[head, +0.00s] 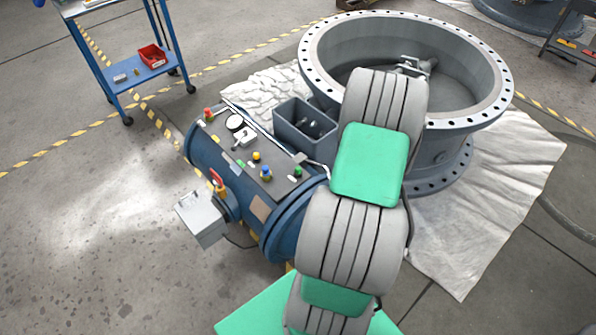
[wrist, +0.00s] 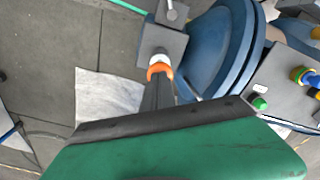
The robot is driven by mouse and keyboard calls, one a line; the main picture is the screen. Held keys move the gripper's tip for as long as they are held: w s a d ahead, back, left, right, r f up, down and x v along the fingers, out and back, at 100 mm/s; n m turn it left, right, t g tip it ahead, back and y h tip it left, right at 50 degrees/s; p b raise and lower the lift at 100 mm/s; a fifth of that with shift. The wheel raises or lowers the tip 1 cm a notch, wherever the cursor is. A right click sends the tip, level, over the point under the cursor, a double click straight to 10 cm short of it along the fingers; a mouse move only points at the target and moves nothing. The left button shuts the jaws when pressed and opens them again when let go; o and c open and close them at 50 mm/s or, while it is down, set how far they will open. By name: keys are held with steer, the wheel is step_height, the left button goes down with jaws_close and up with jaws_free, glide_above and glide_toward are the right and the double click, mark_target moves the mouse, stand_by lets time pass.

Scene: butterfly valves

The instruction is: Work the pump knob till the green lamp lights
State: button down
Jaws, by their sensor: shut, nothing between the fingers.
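My gripper (wrist: 158,84) shows in the wrist view with its dark fingers shut and nothing between them. Its tips lie in front of an orange knob (wrist: 160,69) with a white collar, beside a grey block (wrist: 163,46). I cannot tell whether the tips touch the knob. In the head view my arm hides the gripper and this knob. A green dome (head: 298,171) sits on the dark panel of the blue cylinder (head: 207,150); it also shows in the wrist view (wrist: 260,103). It has no clear glow; I cannot tell whether it is the lamp.
The panel also bears a blue-and-yellow knob (head: 266,174) and a red button (head: 208,113). A grey bin (head: 303,126) stands behind the cylinder, a grey box (head: 202,218) before it. A large valve ring (head: 465,122) stands at right.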

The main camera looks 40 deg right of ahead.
steer(key=shift+f, duration=0.1)
steer(key=shift+f+b, duration=1.35)
steer(key=shift+f, duration=0.35)
steer(key=shift+r, duration=0.1)
steer(key=shift+r+p, duration=1.35)
steer(key=shift+r, duration=0.3)
